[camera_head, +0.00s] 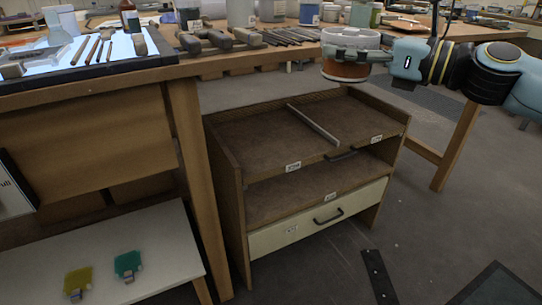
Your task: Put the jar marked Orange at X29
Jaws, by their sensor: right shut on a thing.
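My right gripper (362,55) comes in from the right and is shut on a jar (345,72) with a pale lid and orange-brown contents. The jar is upright in the air, in front of the bench edge and above the back right of a small wooden cabinet (225,150). The cabinet has an open top, a shelf below and a white drawer. Small white tags sit on its top edge (293,166), shelf edge (330,196) and drawer (291,229); I cannot read X29 on any for sure. My left gripper is not in view.
A metal bar (313,124) lies across the cabinet top, dividing it; both sides are bare. The wooden bench (110,78) behind is crowded with tools, bottles and jars. A low white table (150,255) at lower left holds green and yellow pieces.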

